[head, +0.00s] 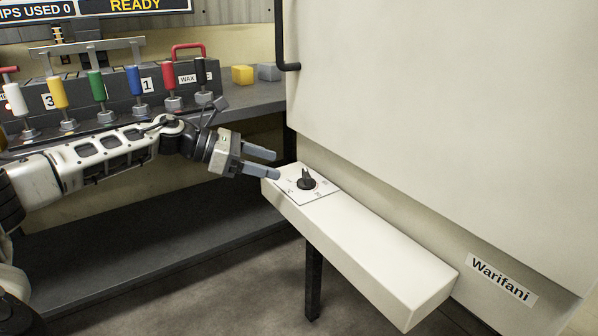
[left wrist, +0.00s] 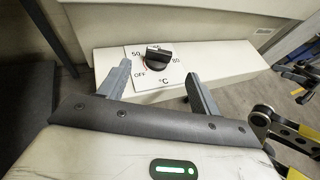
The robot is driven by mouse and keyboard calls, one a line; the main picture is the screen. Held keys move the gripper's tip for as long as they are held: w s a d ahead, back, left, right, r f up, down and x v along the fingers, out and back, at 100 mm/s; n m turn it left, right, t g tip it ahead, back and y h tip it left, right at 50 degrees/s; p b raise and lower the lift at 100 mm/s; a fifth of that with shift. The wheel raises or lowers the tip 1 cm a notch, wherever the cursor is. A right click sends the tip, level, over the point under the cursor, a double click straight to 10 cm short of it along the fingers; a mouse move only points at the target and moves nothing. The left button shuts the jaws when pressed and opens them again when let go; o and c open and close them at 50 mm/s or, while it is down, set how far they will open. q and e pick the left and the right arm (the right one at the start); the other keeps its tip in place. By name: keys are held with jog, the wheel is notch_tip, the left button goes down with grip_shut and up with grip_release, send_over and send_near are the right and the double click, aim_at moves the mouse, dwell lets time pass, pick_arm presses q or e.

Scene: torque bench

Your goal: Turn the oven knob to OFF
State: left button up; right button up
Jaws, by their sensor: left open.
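The oven knob (head: 306,181) is black with a raised grip and sits on a white dial plate (head: 322,192) on the top of a white ledge at the front of the oven (head: 440,110). In the left wrist view the knob (left wrist: 158,57) stands between and beyond my fingertips, near the marks 50, 80, OFF and °C. OFF is at the lower left of the dial. The exact mark the knob points at is unclear. My left gripper (head: 268,164) is open and empty, just left of the knob and apart from it. My right gripper is not in the head view.
A shelf (head: 262,97) at the left carries several coloured-handled tools, a yellow block (head: 243,75) and a grey block (head: 268,72). The oven has a dark handle (head: 281,40) at its left edge. A dark leg (head: 313,280) stands under the ledge. Space above the ledge is clear.

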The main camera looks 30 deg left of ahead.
aim_at(303, 173)
pick_arm(q)
jog(key=x, duration=0.7)
jog(key=shift+w+d+f, duration=0.2)
jog(key=shift+w, duration=0.05)
jog(key=c, duration=1)
